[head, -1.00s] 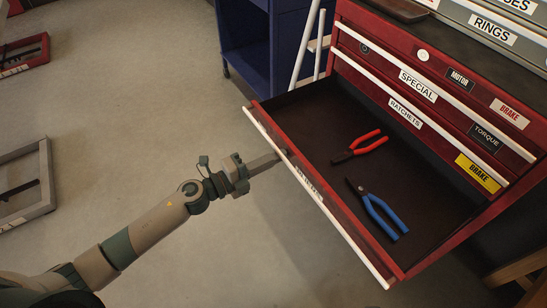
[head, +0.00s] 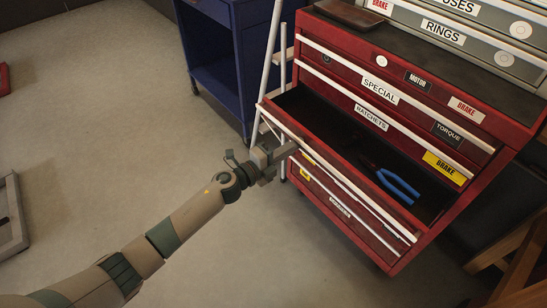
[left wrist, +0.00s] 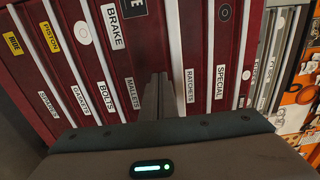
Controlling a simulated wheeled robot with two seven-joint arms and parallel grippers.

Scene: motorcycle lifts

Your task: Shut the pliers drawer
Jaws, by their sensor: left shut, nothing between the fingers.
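The pliers drawer (head: 346,183) is the open drawer of the red tool chest in the head view. It stands partly out, with a white strip along its front's top edge. Blue-handled pliers (head: 398,184) lie inside on the dark floor; the red-handled pliers are hidden. My left gripper (head: 289,150) is shut and empty. Its fingertips are at the left part of the drawer front and seem to touch it. In the left wrist view the shut fingers (left wrist: 159,92) point at the red drawer fronts between the MALLETS and RATCHETS labels. My right gripper is out of view.
The red chest (head: 440,105) has shut drawers above and below the open one, and a grey chest (head: 450,38) on top. A blue cabinet (head: 222,60) and a white ladder-like frame (head: 272,62) stand left of it.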

